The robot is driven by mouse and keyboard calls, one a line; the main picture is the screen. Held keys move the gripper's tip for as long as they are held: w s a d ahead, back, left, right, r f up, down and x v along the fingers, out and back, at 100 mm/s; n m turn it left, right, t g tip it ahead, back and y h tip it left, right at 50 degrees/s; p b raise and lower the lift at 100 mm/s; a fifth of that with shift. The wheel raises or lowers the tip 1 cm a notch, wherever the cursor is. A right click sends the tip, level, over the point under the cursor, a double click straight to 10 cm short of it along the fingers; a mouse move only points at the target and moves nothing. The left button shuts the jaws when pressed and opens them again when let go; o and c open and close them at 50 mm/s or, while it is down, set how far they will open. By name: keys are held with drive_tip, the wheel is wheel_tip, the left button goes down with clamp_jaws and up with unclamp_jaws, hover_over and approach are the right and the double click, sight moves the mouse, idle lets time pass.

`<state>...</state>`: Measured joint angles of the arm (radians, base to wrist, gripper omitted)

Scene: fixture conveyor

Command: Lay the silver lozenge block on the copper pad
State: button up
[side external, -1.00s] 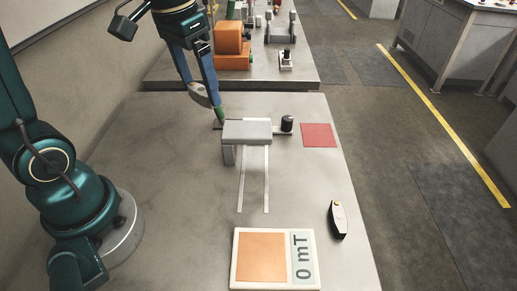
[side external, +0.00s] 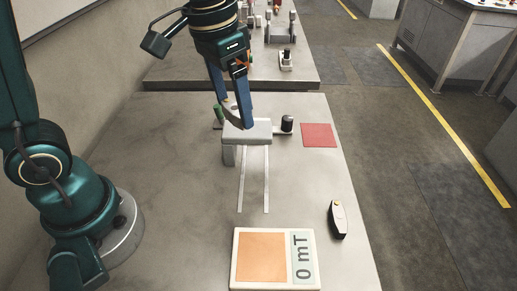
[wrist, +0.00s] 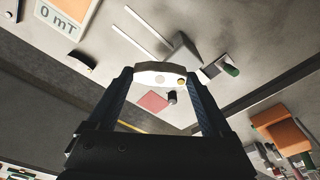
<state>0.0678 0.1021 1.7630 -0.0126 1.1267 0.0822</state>
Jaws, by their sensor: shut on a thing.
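My gripper (side external: 233,115) is shut on the silver lozenge block (wrist: 158,74), above the grey bridge (side external: 258,132) at the back of the table. In the wrist view the block spans between my two fingertips (wrist: 158,77), pale, with a small yellow spot near its right end. In the side view it is mostly hidden between the fingers. The copper pad (side external: 262,258) is a flat orange square on a white plate marked "0 mT" at the near edge, well away from my gripper. The pad also shows at the upper left of the wrist view (wrist: 72,8).
Two pale rails (side external: 254,180) run from the bridge toward the pad. A green cylinder (side external: 218,113) and a black cylinder (side external: 287,123) stand beside the bridge. A red square (side external: 319,135) and a black device (side external: 338,219) lie to the right. The left table area is clear.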

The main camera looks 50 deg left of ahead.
drive_tip(key=s+d+f+m, duration=0.3)
drive_tip(key=d+m, duration=0.1)
drive_tip(key=d, duration=0.5)
drive_tip(key=m+h, duration=0.1)
drive_tip(key=m, duration=0.2)
hover_over(263, 256)
drive_tip(key=f, duration=0.1)
drive_tip(key=shift+s+a+f+g, duration=0.2)
drive_tip(key=shift+a+g, duration=0.05)
drive_tip(key=shift+g, duration=0.05)
drive_tip(key=shift+f, duration=0.1)
drive_tip(key=shift+f, duration=3.3)
drive_tip(key=shift+f, duration=0.55)
